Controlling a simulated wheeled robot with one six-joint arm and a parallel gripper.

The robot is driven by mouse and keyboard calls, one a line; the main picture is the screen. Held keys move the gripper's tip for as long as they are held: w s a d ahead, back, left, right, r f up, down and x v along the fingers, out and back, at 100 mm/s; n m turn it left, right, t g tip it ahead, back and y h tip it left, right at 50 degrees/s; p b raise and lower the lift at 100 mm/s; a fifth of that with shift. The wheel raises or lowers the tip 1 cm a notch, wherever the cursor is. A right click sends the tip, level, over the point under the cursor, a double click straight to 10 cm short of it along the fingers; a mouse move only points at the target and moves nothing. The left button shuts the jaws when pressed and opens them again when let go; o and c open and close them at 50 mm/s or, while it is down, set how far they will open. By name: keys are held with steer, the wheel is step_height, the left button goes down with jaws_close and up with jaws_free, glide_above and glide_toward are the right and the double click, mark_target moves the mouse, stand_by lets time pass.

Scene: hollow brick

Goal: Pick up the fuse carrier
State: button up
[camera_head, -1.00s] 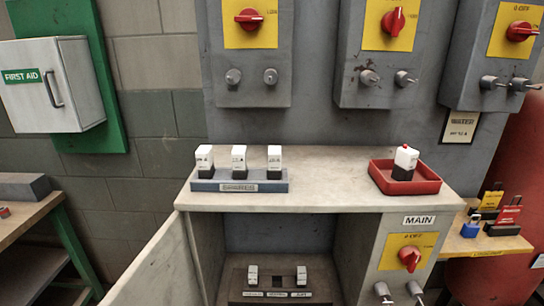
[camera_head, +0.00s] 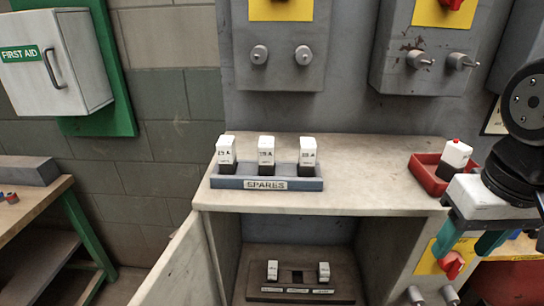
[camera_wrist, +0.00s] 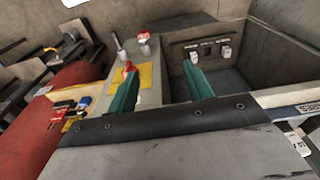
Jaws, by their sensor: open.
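Several white-and-black fuse carriers show. Three stand upright in the blue-grey SPARES rack (camera_head: 218,182), at its left (camera_head: 226,150), middle (camera_head: 266,150) and right (camera_head: 308,152). One fuse carrier with a red top (camera_head: 456,155) stands in the red tray (camera_head: 424,172). Two small white carriers (camera_head: 272,270) (camera_head: 323,271) sit in the dark fuse base (camera_head: 298,299) inside the cabinet; they also show in the wrist view (camera_wrist: 196,57). My gripper (camera_head: 466,242) is open and empty, in front of the counter's right end, below the red tray. Its teal fingers (camera_wrist: 160,95) are apart in the wrist view.
The pale counter (camera_head: 365,165) is clear between rack and red tray. The cabinet door (camera_head: 175,265) stands open at left. Switch boxes (camera_head: 275,85) hang above the counter. Padlocks (camera_wrist: 65,112) and a red tank (camera_wrist: 50,150) lie left in the wrist view.

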steer(key=w+a+r, duration=0.7)
steer(key=w+a, duration=0.1)
steer(key=w, duration=0.2)
step_height(320, 180, up, 4)
steer(key=g, duration=0.1)
glide_above(308, 142)
steer(key=shift+s+d+f, duration=0.1)
steer(key=shift+s+d, duration=0.05)
steer(key=shift+a+f, duration=0.2)
steer(key=shift+f, duration=3.65)
steer(key=shift+c, duration=0.3)
jaws_close()
